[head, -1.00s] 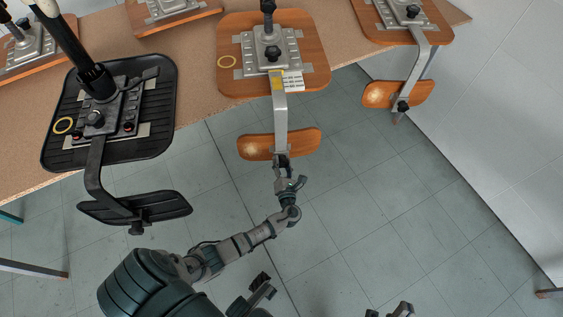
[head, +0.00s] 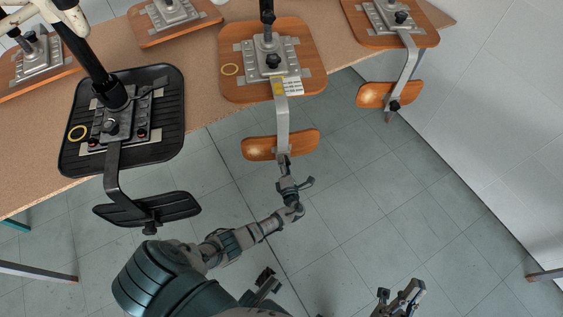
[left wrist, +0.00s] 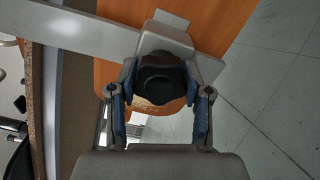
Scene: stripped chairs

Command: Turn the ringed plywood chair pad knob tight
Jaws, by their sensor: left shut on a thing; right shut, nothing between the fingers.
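My left gripper (head: 284,166) is at the lower end of that strip, below the pad. In the left wrist view its fingers (left wrist: 160,88) are shut around the sides of the dark pad knob (left wrist: 160,74). The knob is mostly hidden by the gripper in the head view. My right gripper (head: 398,299) is shut and empty at the bottom edge, partly cut off.
More plywood seats (head: 205,17) are behind. The tiled floor (head: 400,215) is clear.

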